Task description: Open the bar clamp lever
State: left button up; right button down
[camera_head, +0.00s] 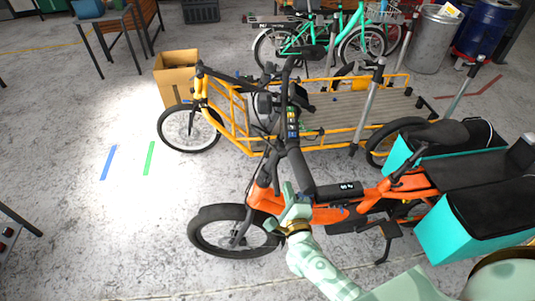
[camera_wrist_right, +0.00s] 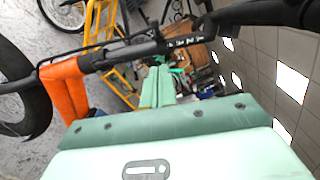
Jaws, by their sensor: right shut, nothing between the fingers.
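The orange cargo bike (camera_head: 330,214) stands in front of me, with its black steering column (camera_head: 300,172) leaning up to the handlebar. My right gripper (camera_head: 289,190) is beside the front of the orange frame, near the base of the column. Its pale green fingers are shut with nothing between them. In the right wrist view the shut fingers (camera_wrist_right: 157,88) point toward the black column (camera_wrist_right: 130,52), which crosses beyond them, with the orange head tube (camera_wrist_right: 66,92) at left. I cannot make out the bar clamp lever clearly. My left gripper is not in view.
A yellow cargo bike (camera_head: 232,118) stands close behind the orange one. Teal bags (camera_head: 460,230) hang at the orange bike's rear. A cardboard box (camera_head: 176,76) stands behind the yellow bike's front wheel. The floor at left is mostly clear.

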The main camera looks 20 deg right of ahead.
jog(key=s+a+f+n+g+y+b, duration=0.1)
jog(key=s+f+n+g+y, duration=0.15)
jog(key=s+f+n, duration=0.4)
jog(key=s+a+f+n+g+y, duration=0.1)
jog(key=s+a+f+n+g, duration=0.15)
jog(key=f+n, duration=0.6)
jog(key=s+a+f+n+g+y+b, duration=0.15)
jog(key=s+f+n+g, duration=0.35)
jog(key=f, duration=0.5)
jog(key=s+d+f+n+g+b, duration=0.1)
jog(key=s+f, duration=0.4)
jog(key=s, duration=0.5)
jog(key=s+d+f+n+g+b, duration=0.1)
jog(key=s+d+f+n+g, duration=0.2)
jog(key=s, duration=0.6)
jog(key=s+d+f+n+g+h+b, duration=0.1)
jog(key=s+f+n, duration=0.3)
jog(key=s, duration=0.6)
notch_tip(320, 180, down, 3)
jog(key=shift+s+d+r+g+b, duration=0.1)
jog(key=shift+s+d+g+b, duration=0.2)
jog(key=shift+d+g+b, duration=0.35)
